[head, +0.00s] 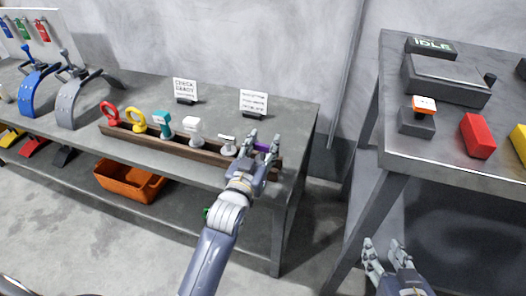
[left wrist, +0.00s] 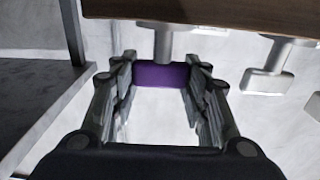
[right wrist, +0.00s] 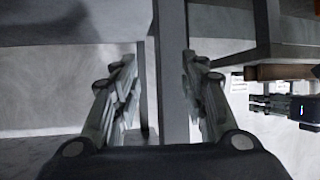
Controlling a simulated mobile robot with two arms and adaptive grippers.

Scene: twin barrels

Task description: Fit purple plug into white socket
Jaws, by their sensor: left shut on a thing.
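The purple plug (head: 262,148) stands at the right end of the wooden rack on the left bench, mostly hidden by my left gripper (head: 262,150). In the left wrist view, the purple handle (left wrist: 163,75) lies between the fingertips of my left gripper (left wrist: 160,82), which is shut on it. Its pale stem runs to the rack (left wrist: 210,10). My right gripper (head: 385,245) is open and empty, low in front of the right table; its spread fingers (right wrist: 158,85) also show in the right wrist view. I cannot clearly identify a white socket.
The right table (head: 430,160) carries a grey device, a red block (head: 477,136) and a yellow block (head: 519,142).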

